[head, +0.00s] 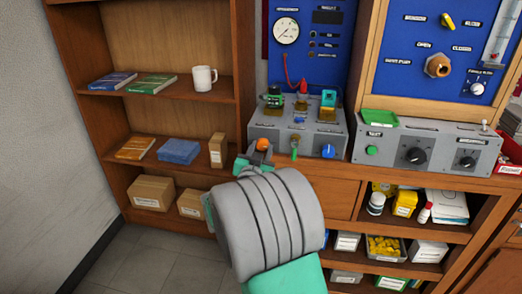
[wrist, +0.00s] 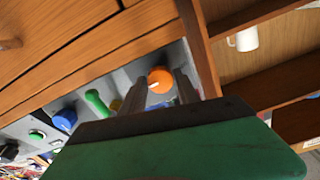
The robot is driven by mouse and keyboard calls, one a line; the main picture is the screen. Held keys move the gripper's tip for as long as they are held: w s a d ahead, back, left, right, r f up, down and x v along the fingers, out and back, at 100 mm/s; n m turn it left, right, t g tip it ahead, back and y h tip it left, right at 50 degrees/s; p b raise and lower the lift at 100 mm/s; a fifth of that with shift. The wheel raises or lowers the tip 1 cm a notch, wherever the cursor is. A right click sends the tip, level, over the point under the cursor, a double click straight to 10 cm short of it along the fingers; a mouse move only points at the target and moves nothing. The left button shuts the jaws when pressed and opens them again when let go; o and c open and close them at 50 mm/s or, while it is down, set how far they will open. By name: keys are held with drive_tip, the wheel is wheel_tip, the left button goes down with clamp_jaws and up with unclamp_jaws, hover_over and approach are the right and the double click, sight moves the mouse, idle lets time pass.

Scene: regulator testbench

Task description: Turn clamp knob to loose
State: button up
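An orange knob (head: 263,145) with a pale pointer mark sits at the left end of the front of the grey bench unit (head: 333,140). Its label is not readable, so I cannot tell from it whether this is the clamp knob. In the wrist view the orange knob (wrist: 160,80) shows between the two grey fingers of my gripper (wrist: 159,88). The fingers stand apart, one on each side of the knob, and I cannot tell whether they touch it. In the head view my gripper (head: 249,162) is just below and left of the knob, partly hidden by my wrist.
Right of the orange knob are a green lever (head: 294,152) and a blue knob (head: 328,151) on the same front. A second grey unit (head: 432,130) with black dials stands further right. A wooden shelf (head: 196,93) with books and a mug (head: 204,78) is at left.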

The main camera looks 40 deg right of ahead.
clamp_jaws()
